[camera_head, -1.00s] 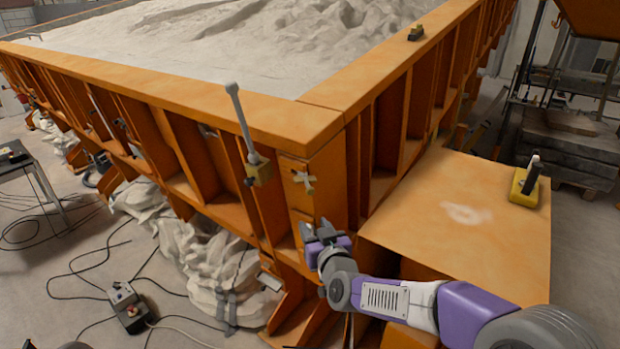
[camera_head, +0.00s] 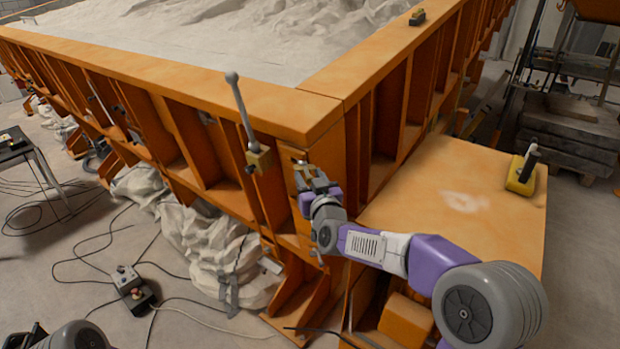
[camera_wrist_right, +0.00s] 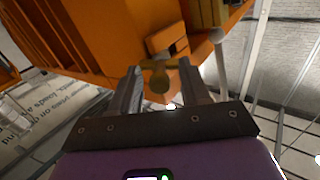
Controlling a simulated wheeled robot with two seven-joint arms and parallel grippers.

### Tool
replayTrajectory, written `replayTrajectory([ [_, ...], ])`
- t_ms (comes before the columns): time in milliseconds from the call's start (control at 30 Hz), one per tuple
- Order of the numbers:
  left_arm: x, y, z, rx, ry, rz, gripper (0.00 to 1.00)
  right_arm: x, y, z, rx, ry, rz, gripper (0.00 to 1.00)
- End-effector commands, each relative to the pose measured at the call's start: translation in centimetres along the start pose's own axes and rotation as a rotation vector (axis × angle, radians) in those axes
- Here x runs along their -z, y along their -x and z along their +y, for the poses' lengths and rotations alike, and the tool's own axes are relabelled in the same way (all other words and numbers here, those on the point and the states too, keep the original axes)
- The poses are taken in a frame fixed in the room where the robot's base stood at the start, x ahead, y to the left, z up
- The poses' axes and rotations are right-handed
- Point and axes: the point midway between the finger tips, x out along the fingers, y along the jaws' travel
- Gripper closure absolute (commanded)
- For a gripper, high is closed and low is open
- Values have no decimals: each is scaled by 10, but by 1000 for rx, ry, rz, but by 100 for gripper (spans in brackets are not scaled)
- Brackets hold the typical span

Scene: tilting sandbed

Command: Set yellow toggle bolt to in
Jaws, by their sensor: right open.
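A yellowish brass handle with a crossbar and rounded knob (camera_wrist_right: 158,82) shows between my right fingertips in the wrist view. In the head view it sits on the orange corner post, partly hidden by my gripper (camera_head: 299,161). I cannot tell for sure that it is the named bolt. My right gripper (camera_head: 310,174) is open in front of the post; its two fingers (camera_wrist_right: 159,72) stand either side of the handle, with contact unclear. Part of my left arm shows at the bottom left of the head view; its jaws cannot be made out.
A brass block with a tall ball-ended lever (camera_head: 259,160) is on the orange wall, left of my right gripper. An orange platform (camera_head: 425,205) carries a yellow box with an upright handle (camera_head: 518,180). A control box (camera_head: 138,298) and cables lie on the floor.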

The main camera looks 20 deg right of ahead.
Motion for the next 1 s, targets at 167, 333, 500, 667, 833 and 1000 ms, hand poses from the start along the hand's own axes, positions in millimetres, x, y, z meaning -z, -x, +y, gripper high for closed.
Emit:
replayTrajectory([
  [167, 0, 0, 0, 0, 0, 0, 57, 0, 0, 0, 0, 0, 0, 62],
  [333, 0, 0, 0, 0, 0, 0, 57, 0, 0, 0, 0, 0, 0, 88],
  [500, 0, 0, 0, 0, 0, 0, 57, 0, 0, 0, 0, 0, 0, 100],
  [667, 0, 0, 0, 0, 0, 0, 57, 0, 0, 0, 0, 0, 0, 100],
  [833, 0, 0, 0, 0, 0, 0, 57, 0, 1, -3, -7, -2, 1, 100],
  [1000, 0, 2, 1, 0, 0, 0, 57, 0, 4, -12, -40, -6, 8, 100],
])
